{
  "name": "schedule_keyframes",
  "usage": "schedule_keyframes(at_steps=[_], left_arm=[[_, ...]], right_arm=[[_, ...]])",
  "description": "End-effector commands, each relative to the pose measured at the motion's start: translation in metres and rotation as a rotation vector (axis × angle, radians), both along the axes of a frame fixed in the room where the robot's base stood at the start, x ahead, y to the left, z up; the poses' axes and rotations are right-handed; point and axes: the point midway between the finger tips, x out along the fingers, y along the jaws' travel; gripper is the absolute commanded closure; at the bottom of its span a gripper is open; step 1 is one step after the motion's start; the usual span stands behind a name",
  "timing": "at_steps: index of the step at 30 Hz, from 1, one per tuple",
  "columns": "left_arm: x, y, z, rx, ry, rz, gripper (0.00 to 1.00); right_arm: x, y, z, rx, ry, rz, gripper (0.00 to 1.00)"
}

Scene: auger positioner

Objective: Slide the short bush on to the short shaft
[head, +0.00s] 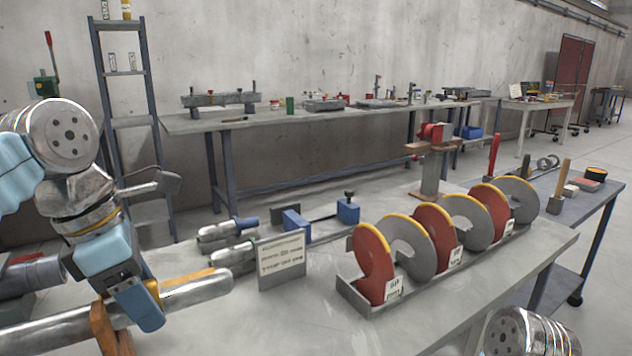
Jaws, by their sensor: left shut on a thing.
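My left gripper (138,300), with blue fingers, is at the lower left, over a long grey metal shaft (195,293). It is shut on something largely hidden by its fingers. A small tan-orange piece (153,289) shows at the finger's right side; I cannot tell whether it is the short bush. The shaft lies slanted across the lower left, and its rounded right end is free. A brown wooden support (102,328) stands at the shaft, left of the gripper. I cannot tell which shaft is the short one. My right gripper is out of view.
A lettered sign (281,261) stands right of the shaft end. Behind it lie several metal cylinders (222,236) and blue clamps (347,210). A grey tray (352,297) holds red and grey auger discs (374,264). The bench top (290,320) is clear in front.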

Motion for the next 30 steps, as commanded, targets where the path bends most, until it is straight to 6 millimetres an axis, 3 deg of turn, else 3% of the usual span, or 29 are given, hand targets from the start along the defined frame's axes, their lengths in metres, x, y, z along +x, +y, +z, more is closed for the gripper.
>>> schedule_keyframes(at_steps=[21, 22, 27, 30], left_arm=[[-0.009, 0.014, 0.000, 0.000, -0.001, 0.001, 0.74], [-0.009, 0.014, 0.000, 0.000, 0.000, 0.001, 0.37], [-0.008, 0.014, 0.000, 0.001, 0.001, 0.001, 0.11], [-0.008, 0.014, 0.000, 0.002, 0.001, 0.001, 0.09]], right_arm=[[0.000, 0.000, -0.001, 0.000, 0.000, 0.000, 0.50], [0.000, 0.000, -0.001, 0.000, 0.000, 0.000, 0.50], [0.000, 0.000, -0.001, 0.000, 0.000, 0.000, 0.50], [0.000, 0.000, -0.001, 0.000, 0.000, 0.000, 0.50]])
